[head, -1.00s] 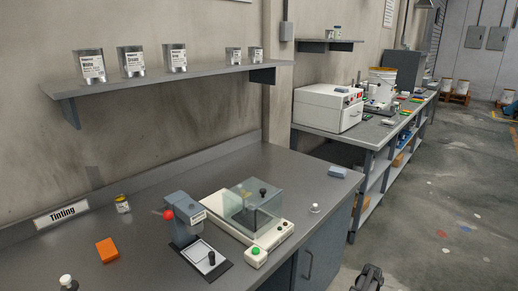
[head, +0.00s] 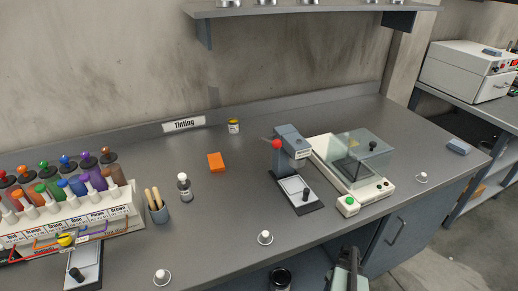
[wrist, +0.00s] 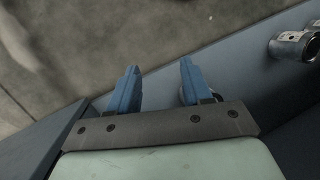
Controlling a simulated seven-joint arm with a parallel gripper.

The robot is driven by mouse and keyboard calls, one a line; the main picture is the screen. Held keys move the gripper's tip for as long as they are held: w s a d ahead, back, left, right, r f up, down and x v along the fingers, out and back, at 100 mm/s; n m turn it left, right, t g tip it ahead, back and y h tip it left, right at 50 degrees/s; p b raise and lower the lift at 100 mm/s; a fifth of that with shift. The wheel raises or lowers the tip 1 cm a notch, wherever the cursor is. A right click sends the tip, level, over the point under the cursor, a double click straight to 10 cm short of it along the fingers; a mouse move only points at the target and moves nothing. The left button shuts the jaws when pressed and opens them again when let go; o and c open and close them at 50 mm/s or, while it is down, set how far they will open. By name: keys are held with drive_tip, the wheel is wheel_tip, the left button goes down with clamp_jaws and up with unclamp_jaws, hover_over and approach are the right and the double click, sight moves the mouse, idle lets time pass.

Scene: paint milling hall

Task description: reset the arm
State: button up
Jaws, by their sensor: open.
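My gripper (wrist: 160,66) shows in the wrist view with its two blue fingers apart and nothing between them. Below the fingers are concrete floor and a blue-grey surface. In the head view a part of my arm (head: 347,268) shows at the bottom edge, in front of the tinting bench (head: 240,205). The fingers cannot be made out clearly there.
The bench bears a colorant rack (head: 120,222), a bottle (head: 184,187), an orange block (head: 216,163), a red-knobbed device (head: 291,143) and a clear-lidded balance (head: 340,160). A metal can (wrist: 296,46) is at the wrist view's upper right. Floor (head: 430,260) is clear at right.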

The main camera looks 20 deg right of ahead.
drive_tip(key=a+f+n+g, duration=0.1)
drive_tip(key=a+f+g, duration=0.1)
drive_tip(key=a, duration=1.6)
drive_tip(key=s+a+g+h, duration=0.1)
drive_tip(key=s+a, duration=0.3)
drive_tip(key=a, duration=0.2)
drive_tip(key=s+a+n+g+h, duration=0.1)
drive_tip(key=s+a+h, duration=0.1)
drive_tip(key=s+a, duration=0.2)
drive_tip(key=shift+s+a+r, duration=0.25)
drive_tip(key=shift+a+r, duration=0.15)
drive_tip(key=shift+a, duration=1.15)
drive_tip(key=shift+w+h, duration=0.1)
drive_tip(key=shift+h, duration=0.2)
